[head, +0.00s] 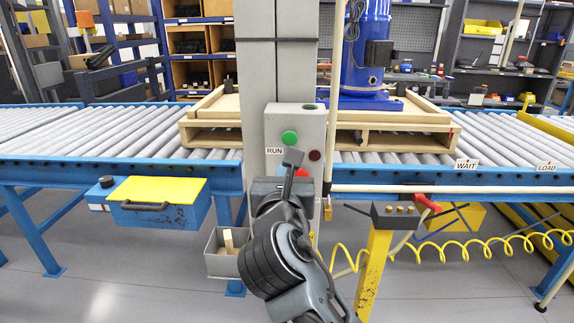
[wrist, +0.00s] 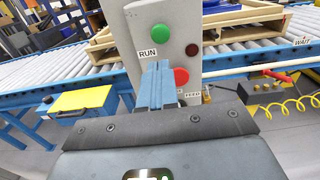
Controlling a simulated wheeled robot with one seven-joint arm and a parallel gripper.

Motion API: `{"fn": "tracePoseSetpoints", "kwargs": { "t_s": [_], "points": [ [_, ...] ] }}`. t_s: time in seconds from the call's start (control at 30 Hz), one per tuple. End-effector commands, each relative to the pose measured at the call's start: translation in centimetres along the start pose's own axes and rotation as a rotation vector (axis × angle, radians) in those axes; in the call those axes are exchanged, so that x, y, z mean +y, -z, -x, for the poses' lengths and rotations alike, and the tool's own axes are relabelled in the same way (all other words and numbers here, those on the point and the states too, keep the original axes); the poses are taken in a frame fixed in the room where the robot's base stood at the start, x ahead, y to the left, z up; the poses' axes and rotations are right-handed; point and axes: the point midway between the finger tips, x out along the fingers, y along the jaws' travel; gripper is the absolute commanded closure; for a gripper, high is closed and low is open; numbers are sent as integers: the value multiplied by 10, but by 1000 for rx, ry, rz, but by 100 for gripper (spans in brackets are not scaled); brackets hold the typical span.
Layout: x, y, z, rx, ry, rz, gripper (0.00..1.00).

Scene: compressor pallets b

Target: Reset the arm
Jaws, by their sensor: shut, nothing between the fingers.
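My gripper (head: 293,160) is raised in front of the grey control box (head: 318,128) on the post. In the wrist view my gripper (wrist: 157,65) shows its two fingers together, with nothing between them. The box carries a green button (head: 290,138) beside a RUN label, a dark red button (head: 315,155), and a bright red button (head: 302,173) partly hidden by my gripper. In the wrist view the fingertips overlap the left edge of the bright red button (wrist: 181,76). I cannot tell whether they touch the box.
A roller conveyor (head: 90,135) runs behind the post and bears a wooden pallet (head: 390,138) with a blue compressor (head: 367,50). A yellow-lidded box (head: 158,202) and a grey bin (head: 222,262) are at left. A yellow stand (head: 374,275) and coiled yellow hose (head: 480,250) are at right.

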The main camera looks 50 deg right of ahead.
Motion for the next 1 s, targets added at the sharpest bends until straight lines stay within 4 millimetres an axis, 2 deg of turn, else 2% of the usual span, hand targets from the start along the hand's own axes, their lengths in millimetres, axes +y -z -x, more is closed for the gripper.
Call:
{"fn": "tracePoseSetpoints", "kwargs": {
  "t_s": [0.17, 0.77, 0.87, 1.0],
  "points": [
    [0, 0, 7, 1, 1, 0, 100],
    [0, 2, 8, 3, -5, -6, 100],
    [1, 15, 14, 21, -41, -53, 100],
    [3, 55, 38, 95, -154, -235, 100]
  ]
}}
